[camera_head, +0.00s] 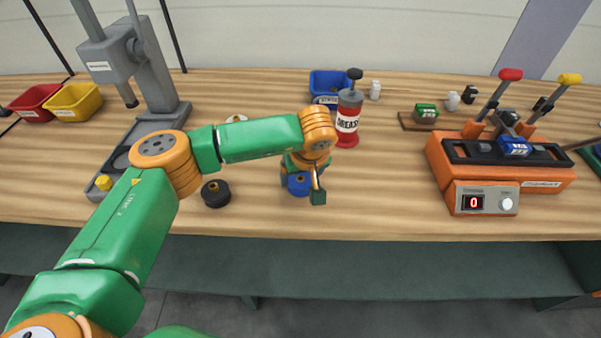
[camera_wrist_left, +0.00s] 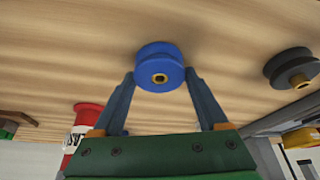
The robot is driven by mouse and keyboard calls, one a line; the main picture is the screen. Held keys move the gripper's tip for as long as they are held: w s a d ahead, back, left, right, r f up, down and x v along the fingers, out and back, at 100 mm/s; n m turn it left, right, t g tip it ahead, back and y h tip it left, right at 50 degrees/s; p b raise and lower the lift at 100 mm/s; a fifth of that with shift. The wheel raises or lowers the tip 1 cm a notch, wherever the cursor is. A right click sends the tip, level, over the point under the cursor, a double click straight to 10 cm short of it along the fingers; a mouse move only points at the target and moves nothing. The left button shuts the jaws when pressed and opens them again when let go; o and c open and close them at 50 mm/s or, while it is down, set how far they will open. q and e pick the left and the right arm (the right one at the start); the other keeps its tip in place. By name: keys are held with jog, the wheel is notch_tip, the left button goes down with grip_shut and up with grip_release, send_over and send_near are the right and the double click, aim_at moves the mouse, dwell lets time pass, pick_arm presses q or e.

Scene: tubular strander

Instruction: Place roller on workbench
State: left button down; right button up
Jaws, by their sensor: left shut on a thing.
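A blue roller (camera_head: 299,184) with a brass centre is between the fingers of my left gripper (camera_head: 303,187), over the middle front of the workbench (camera_head: 380,205). In the left wrist view the same roller (camera_wrist_left: 160,68) sits between the two fingertips (camera_wrist_left: 160,80), which are shut on it. Wood of the bench fills the background there; I cannot tell whether the roller touches it. My left arm comes in from the left and partly hides the roller in the head view. My right gripper does not show.
A dark roller (camera_head: 215,193) stands to the left; a red grease can (camera_head: 348,118) stands just behind my gripper. A grey press (camera_head: 150,80) is at left, an orange machine (camera_head: 500,165) at right. A blue bin (camera_head: 329,84) is behind. Bench between gripper and machine is clear.

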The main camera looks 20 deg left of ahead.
pick_arm(q)
jog(key=shift+f, duration=0.15)
grip_release()
jog(key=shift+s+d+r, duration=0.1)
jog(key=shift+r, duration=0.35)
jog(key=b+v, duration=0.2)
jog(key=v, duration=0.9)
jog(key=shift+r, duration=0.25)
